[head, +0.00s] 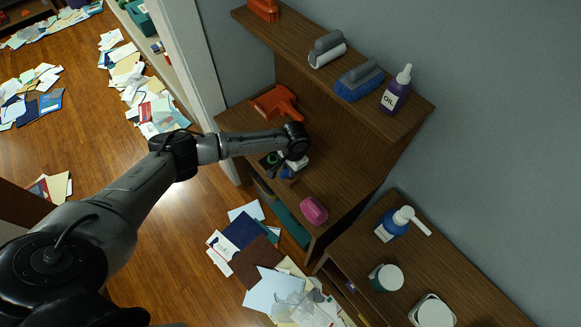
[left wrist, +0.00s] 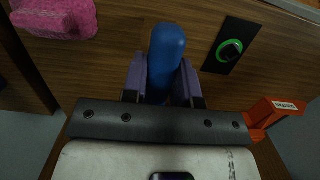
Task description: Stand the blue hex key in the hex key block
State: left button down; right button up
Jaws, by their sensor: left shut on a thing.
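My left gripper (head: 291,165) is over the middle shelf, reaching in from the left. In the left wrist view its two purple-grey fingers are shut on a rounded blue thing (left wrist: 167,48), which looks like the blue hex key's handle. Only its thick blue end shows, pointing away from the wrist; the rest is hidden by the gripper. A black plate with a green ring (left wrist: 231,46) lies beside it on the wood. The plate also shows in the head view (head: 269,160), partly covered by my gripper. I cannot clearly make out the hex key block. My right gripper is not in view.
A pink block (head: 313,210) lies near the shelf's front edge, and an orange dustpan-like thing (head: 275,103) at its back left. The upper shelf holds brushes and a purple oil bottle (head: 395,92). A blue pump bottle (head: 394,224) stands right. Papers (head: 262,250) litter the floor.

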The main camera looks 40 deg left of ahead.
pick_arm(q)
jog(key=shift+f, duration=0.25)
jog(key=c, duration=0.8)
grip_release()
jog(key=shift+r, duration=0.1)
notch_tip(320, 180, up, 14)
jog(key=w+p, duration=0.1)
jog(key=shift+w+f, duration=0.2)
jog(key=shift+w, duration=0.1)
jog(key=s+d+f+m+h, duration=0.1)
jog(key=s+d+f, duration=0.2)
jog(key=d, duration=0.2)
jog(key=s+d+f+m, duration=0.2)
jog(key=s+d+f, duration=0.1)
jog(key=s+d, duration=0.15)
jog(key=s+d+f+t+h, duration=0.15)
jog(key=s+d+t, duration=0.4)
jog(key=s, duration=0.95)
jog(key=s+a+r+n+y, duration=0.2)
jog(key=s+a+r+n, duration=0.15)
jog(key=s, duration=0.45)
notch_tip(320, 180, up, 23)
jog(key=a+p, duration=0.1)
jog(key=p, duration=2.2)
jog(key=shift+s+m+p, duration=0.2)
jog(key=shift+m+p, duration=0.15)
